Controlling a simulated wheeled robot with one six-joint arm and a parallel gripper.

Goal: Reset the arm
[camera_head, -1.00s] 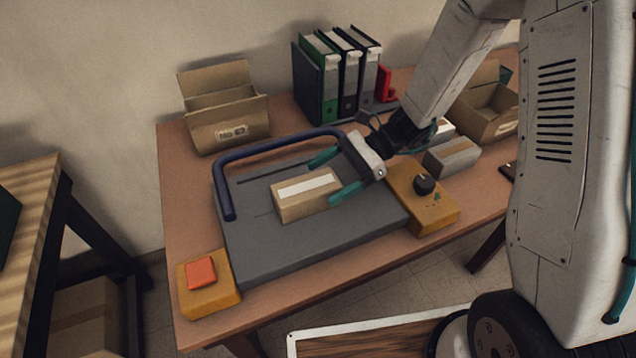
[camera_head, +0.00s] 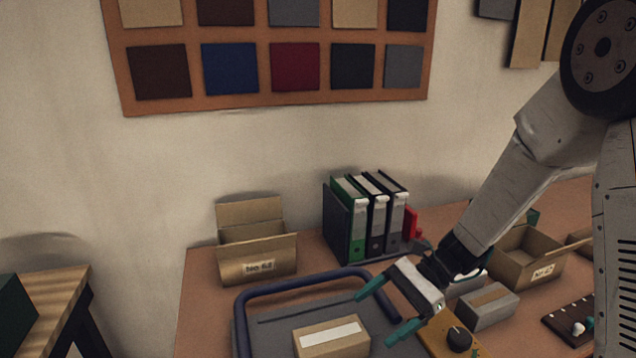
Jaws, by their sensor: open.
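My gripper (camera_head: 384,314) has a white body and two teal fingers. The fingers are spread apart with nothing between them. It hangs above the right part of the grey plate (camera_head: 270,331) with the blue bar. A small cardboard box (camera_head: 333,339) with a white label sits on the plate, left of and below the gripper, apart from the fingers. The lower edge of the picture cuts off the front of the plate and the box.
An open carton (camera_head: 258,262) and several binders (camera_head: 366,225) stand at the back of the table (camera_head: 200,298). Right of my gripper are a yellow box with a black knob (camera_head: 460,338), a grey carton (camera_head: 488,307) and another open carton (camera_head: 527,262). A swatch board (camera_head: 270,104) hangs on the wall.

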